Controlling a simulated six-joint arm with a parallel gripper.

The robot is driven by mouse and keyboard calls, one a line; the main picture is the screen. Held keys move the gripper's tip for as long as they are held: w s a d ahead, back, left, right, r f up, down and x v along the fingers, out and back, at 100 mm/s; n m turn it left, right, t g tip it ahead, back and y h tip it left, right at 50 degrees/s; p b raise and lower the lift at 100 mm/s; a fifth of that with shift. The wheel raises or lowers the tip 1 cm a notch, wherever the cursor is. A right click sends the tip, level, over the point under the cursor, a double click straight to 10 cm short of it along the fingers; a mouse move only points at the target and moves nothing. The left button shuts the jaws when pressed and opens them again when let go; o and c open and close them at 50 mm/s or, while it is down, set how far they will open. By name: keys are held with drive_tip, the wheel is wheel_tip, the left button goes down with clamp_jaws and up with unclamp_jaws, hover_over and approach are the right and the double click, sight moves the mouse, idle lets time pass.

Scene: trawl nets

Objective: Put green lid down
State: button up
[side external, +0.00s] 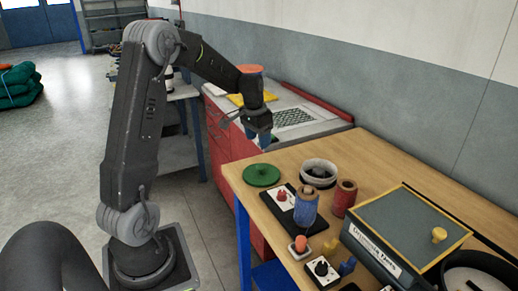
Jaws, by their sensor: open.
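The green lid (261,175) is a round disc with a small raised middle. It lies flat on the wooden table (285,156) near the table's left corner. My gripper (262,143) is above and close to the lid in the picture, pointing down. It is open, and I see nothing between its fingers. The fingertips look apart from the lid, but the exact gap is hard to tell.
Right of the lid are a white-rimmed bowl (319,173), a blue spool (306,207) and a red spool (344,198). A lidded box (405,225) with a yellow knob stands farther right. A red cabinet (225,155) is behind. The table's left edge is near the lid.

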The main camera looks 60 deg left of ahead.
drive_tip(key=s+d+r+m+t, duration=0.1)
drive_tip(key=s+d+r, duration=0.1)
drive_tip(key=d+r, duration=0.35)
drive_tip(key=s+d+r, duration=0.2)
drive_tip(key=d+r, duration=0.1)
drive_tip(key=d, duration=0.5)
drive_tip(key=s+d+r+m+t, duration=0.1)
drive_tip(key=s+d+r+t, duration=0.1)
drive_tip(key=s+d, duration=1.1)
drive_tip(key=shift+s+d+t, duration=0.3)
drive_tip(key=shift+s+t, duration=0.3)
drive_tip(key=shift+s, duration=0.05)
